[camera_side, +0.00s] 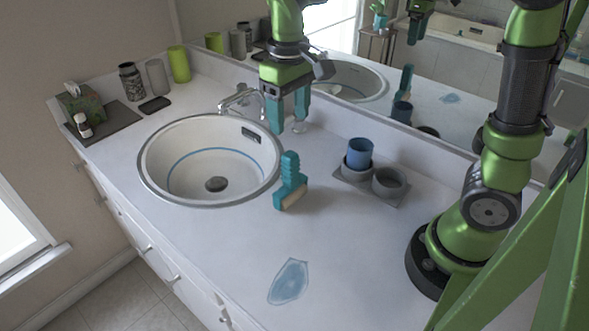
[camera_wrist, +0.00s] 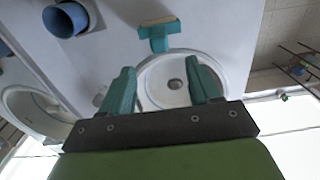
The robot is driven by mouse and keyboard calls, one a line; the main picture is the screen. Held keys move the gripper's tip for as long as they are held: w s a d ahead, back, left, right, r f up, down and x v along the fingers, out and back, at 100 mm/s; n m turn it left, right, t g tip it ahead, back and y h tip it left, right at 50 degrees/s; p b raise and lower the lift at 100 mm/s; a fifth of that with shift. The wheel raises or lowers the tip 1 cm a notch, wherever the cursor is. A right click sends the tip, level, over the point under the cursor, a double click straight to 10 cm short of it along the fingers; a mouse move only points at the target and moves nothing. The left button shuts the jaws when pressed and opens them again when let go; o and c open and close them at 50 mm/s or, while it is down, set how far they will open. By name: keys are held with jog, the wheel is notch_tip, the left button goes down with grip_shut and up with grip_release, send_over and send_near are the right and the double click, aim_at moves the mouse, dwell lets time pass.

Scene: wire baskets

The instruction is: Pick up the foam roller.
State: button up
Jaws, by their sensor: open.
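The foam roller (camera_side: 289,180) has a teal handle and a beige strip at its base. In the wrist view the foam roller (camera_wrist: 157,36) lies beyond my fingertips, top centre. My gripper (camera_side: 290,120) is open and empty, above and behind the roller near the faucet, apart from it. In the wrist view my gripper (camera_wrist: 160,80) has its two teal fingers spread, with the sink seen between them.
The round sink (camera_side: 160,190) and faucet (camera_side: 240,97) are left of the roller. A blue cup (camera_side: 359,152) sits in a grey holder (camera_side: 391,184) to the right. A blue patch (camera_side: 289,282) lies in front. A mirror (camera_side: 470,80) stands behind. Jars and a green cup (camera_side: 179,64) stand far left.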

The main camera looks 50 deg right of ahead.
aim_at(290, 154)
notch_tip(290, 154, down, 12)
jog(key=shift+w+d+f, duration=0.1)
jog(key=shift+d+f, duration=0.05)
grip_shut()
dwell(0.6)
